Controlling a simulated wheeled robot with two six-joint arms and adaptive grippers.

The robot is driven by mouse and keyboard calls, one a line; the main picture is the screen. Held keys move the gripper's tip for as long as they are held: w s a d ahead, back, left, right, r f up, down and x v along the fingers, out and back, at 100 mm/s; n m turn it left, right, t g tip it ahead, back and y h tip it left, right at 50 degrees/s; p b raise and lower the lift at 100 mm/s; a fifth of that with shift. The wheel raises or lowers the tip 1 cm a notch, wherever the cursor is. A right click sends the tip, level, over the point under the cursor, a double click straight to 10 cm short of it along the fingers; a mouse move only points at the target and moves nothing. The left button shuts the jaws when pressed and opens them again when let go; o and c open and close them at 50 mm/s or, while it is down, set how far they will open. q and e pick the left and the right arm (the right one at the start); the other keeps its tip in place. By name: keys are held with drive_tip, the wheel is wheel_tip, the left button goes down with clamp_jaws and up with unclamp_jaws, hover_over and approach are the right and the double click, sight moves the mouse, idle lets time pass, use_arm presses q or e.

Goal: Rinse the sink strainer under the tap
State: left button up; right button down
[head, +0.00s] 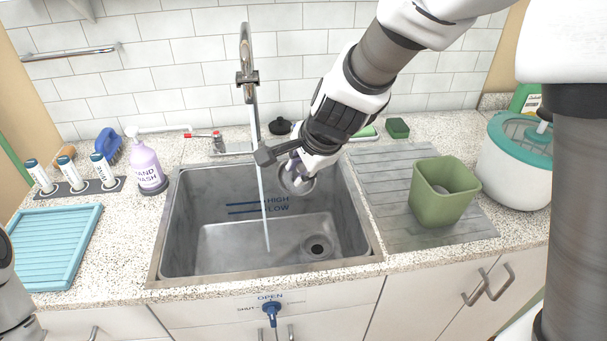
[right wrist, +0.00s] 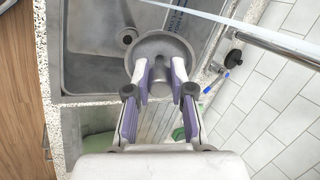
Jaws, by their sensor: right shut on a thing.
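My right gripper (head: 295,168) is shut on the grey round sink strainer (head: 299,184) and holds it above the sink basin (head: 190,215). In the right wrist view, the strainer (right wrist: 165,45) sits between the purple-padded fingers (right wrist: 162,78). The tap (head: 247,75) is running. Its thin water stream (head: 262,190) falls into the basin to the left of the strainer, which looks apart from it. The drain hole (head: 317,247) is open at the basin's lower right. Only part of my left arm shows at the left edge; its gripper is out of view.
A green bin (head: 440,195) stands on the ribbed drainboard (head: 385,180) at the right, near a white-and-teal container (head: 515,165). A hand wash bottle (head: 147,165) and blue tray (head: 60,245) are at the left. A blue knob (head: 270,311) is on the sink front.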

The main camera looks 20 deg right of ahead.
drive_tip(key=w+a+f+p, duration=0.2)
drive_tip(key=w+p, duration=0.3)
drive_tip(key=w, duration=0.6)
drive_tip(key=shift+w+a+f, duration=0.15)
drive_tip(key=shift+w, duration=0.15)
drive_tip(key=shift+p, duration=0.3)
drive_tip(key=shift+w+d+p, duration=0.1)
drive_tip(key=shift+d+p, duration=0.2)
drive_tip(key=shift+d, duration=0.3)
drive_tip(key=shift+a+b, duration=0.3)
drive_tip(key=shift+a, duration=0.35)
